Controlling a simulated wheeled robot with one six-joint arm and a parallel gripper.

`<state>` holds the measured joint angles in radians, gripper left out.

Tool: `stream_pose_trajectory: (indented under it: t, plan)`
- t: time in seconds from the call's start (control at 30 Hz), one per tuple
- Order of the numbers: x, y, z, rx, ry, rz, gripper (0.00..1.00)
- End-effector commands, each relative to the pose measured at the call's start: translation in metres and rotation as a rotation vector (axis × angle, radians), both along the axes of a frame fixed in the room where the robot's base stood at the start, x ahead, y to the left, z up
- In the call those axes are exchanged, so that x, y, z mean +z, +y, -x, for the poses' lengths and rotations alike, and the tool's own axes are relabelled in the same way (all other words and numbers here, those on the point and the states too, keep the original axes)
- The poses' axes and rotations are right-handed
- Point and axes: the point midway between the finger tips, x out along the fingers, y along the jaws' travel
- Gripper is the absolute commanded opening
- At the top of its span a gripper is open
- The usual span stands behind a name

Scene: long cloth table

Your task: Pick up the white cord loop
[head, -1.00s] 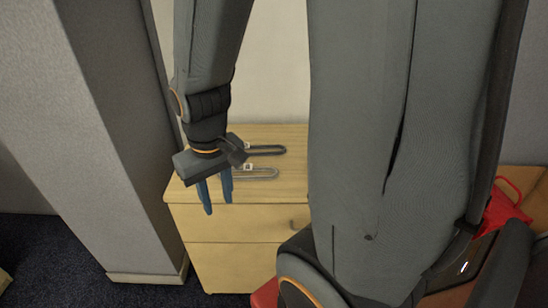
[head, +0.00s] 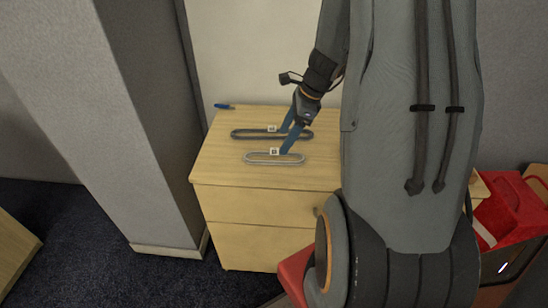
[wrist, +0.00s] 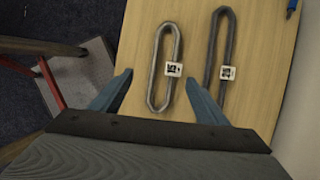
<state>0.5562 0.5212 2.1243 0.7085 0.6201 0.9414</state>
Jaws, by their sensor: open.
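The white cord loop (head: 262,162), pale and narrow with a small square marked tag, lies flat on the wooden cabinet top near its front edge. In the wrist view the loop (wrist: 152,85) lies left of centre, with its tag on its right strand. My gripper (head: 285,141) is open and empty, its blue fingers pointing down at the cabinet top. In the wrist view the loop appears between the fingertips of my gripper (wrist: 159,78). I cannot tell how far above it they are.
A dark grey cord loop (head: 247,134) with a similar tag lies just behind the white one; in the wrist view it (wrist: 209,75) is to the right. A blue object (head: 224,106) sits at the back left corner. A red bin (head: 512,215) stands at right.

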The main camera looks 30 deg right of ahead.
Motion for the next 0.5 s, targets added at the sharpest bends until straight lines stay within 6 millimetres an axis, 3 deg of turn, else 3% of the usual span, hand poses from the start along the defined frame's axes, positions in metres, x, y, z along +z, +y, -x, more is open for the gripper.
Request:
stream_pose_trajectory:
  t: [0.5]
  plan:
    - [-0.046,0.010,-0.012,-0.024,0.007,-0.010,0.68]
